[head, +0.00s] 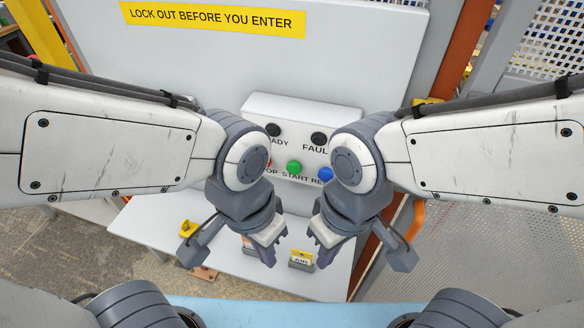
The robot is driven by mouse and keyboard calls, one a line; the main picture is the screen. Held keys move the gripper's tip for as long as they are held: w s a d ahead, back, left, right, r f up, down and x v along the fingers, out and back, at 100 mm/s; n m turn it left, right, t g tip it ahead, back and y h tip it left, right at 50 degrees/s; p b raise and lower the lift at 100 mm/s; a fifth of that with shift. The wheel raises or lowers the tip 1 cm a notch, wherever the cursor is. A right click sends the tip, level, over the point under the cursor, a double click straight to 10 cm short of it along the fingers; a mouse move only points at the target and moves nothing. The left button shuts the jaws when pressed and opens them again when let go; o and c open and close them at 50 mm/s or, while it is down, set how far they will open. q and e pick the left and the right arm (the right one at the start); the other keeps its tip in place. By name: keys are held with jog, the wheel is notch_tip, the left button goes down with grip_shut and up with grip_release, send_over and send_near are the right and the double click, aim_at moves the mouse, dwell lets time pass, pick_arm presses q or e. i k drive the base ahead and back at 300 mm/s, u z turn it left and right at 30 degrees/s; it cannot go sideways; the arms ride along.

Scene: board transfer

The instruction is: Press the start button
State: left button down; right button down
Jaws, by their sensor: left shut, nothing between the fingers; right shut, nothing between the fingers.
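The green start button (294,167) sits in the middle of the lower row on a white control box (300,107), above the label START. A blue button (325,174) is to its right, and a red button, mostly hidden by my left arm, is to its left. My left gripper (268,258) is shut and empty, below and left of the green button in the picture. My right gripper (323,262) is shut and empty, below and right of it. Neither gripper covers the green button.
Two dark lamps, READY (273,130) and FAULT (319,138), sit above the buttons. A white shelf (150,226) below holds a yellow item (187,229) and a small box labelled AIR (301,259). Orange posts and mesh fencing (460,240) stand at the right.

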aim_at(293, 167)
jog(key=u, duration=2.5)
jog(key=k, duration=1.7)
jog(key=z, duration=1.2)
